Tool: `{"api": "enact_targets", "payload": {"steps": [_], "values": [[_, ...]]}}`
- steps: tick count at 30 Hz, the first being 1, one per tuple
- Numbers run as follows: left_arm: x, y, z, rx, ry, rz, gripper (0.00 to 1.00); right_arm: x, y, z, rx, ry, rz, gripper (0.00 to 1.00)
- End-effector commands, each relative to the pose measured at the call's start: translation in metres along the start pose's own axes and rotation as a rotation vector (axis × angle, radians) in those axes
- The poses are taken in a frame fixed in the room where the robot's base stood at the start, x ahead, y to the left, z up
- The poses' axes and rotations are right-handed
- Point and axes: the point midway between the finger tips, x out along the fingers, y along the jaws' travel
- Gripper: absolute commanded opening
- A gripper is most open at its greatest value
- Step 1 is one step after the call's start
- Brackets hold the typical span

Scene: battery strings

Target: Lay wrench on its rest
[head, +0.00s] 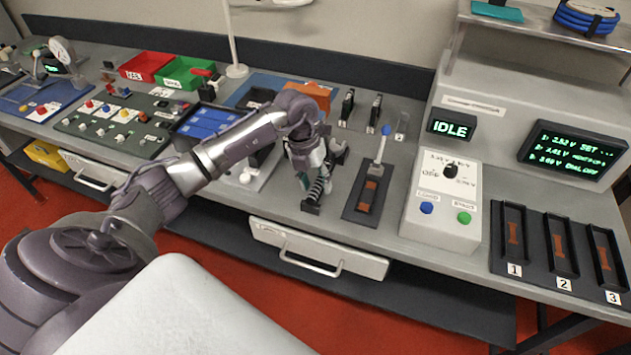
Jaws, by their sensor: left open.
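My left gripper (322,190) is open and points down over the front part of the bench, left of a dark plate with a copper strip. I cannot make out a wrench for certain; it may be hidden behind my gripper or arm, or too small to tell. No rest can be clearly identified either. The dark plate (356,206) carries the copper strip (368,196) and an upright grey lever with a blue knob (386,130). My right gripper is not in view.
A control box (440,205) with blue and green buttons stands right of the plate, under an "IDLE" display (451,126). Numbered black trays (560,246) sit far right. Red (146,66) and green (186,73) bins and a blue tray (206,121) lie left of my arm.

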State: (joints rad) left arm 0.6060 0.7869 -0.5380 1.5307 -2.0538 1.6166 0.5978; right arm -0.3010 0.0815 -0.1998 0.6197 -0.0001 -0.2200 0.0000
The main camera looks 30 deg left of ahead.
Motion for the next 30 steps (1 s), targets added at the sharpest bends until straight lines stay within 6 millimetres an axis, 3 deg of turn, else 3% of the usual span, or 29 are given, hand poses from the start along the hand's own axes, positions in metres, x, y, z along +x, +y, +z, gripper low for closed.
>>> {"api": "enact_targets", "payload": {"steps": [8,21,30], "values": [[-0.015,0.000,0.001,0.000,-0.004,0.001,0.49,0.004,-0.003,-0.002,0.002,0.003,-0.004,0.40],[-0.102,0.000,0.001,0.001,-0.004,0.000,0.49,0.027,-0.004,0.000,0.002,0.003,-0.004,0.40],[-0.123,-0.001,0.000,-0.001,0.001,0.000,0.49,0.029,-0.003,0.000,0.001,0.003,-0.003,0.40]]}}
